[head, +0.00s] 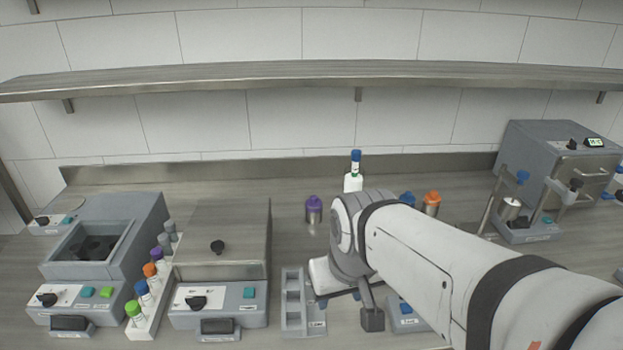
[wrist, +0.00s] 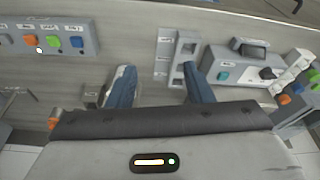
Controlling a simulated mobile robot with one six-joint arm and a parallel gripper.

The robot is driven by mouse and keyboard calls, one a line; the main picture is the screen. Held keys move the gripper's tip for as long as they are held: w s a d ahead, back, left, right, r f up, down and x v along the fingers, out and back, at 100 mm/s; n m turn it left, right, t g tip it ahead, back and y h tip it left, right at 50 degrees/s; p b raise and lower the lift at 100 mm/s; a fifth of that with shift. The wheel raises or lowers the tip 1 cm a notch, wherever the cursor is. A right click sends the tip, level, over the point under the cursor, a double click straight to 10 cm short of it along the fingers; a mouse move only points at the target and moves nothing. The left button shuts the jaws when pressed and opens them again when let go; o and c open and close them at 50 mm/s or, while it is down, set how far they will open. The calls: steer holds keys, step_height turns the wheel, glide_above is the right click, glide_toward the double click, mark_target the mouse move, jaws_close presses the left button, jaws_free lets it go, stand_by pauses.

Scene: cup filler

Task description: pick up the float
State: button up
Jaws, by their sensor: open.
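I cannot pick out the float for certain in either view. My gripper (head: 338,298) is low over the front of the bench in the head view, mostly hidden behind my own arm. A small grey slotted rack (wrist: 178,58) lies just beyond the right finger. The same rack (head: 292,302) stands left of my gripper in the head view. A small grey piece (wrist: 92,96) shows beside the left finger; I cannot tell what it is.
A button box (wrist: 48,36) and a knob box (wrist: 243,66) flank the rack in the wrist view. A tube rack (head: 150,310), a lidded unit (head: 222,240), a purple-capped cup (head: 314,210), an orange-capped cup (head: 432,203) and a white bottle (head: 354,181) stand on the bench. A shelf (head: 300,75) runs above.

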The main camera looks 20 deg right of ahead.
steer(key=w+d+r+n+y+p, duration=0.1)
steer(key=w+d+r, duration=0.2)
steer(key=w+r, duration=0.3)
steer(key=w+d+r+n+p, duration=0.2)
steer(key=w+d+r, duration=0.15)
steer(key=w, duration=0.35)
step_height(320, 180, up, 7)
steer(key=n+y+p, duration=0.2)
steer(key=n, duration=0.2)
glide_above(358, 151)
steer(key=s+d, duration=0.1)
steer(key=s, duration=0.1)
steer(key=shift+w+f+t, duration=0.2)
steer(key=shift+w+t, duration=0.05)
steer(key=shift+t, duration=0.15)
steer(key=shift+h, duration=0.3)
steer(key=p+x, duration=0.1)
steer(key=x, duration=0.5)
steer(key=shift+w+f, duration=0.1)
steer(key=shift+f, duration=0.3)
steer(key=shift+c, duration=0.6)
jaws_close()
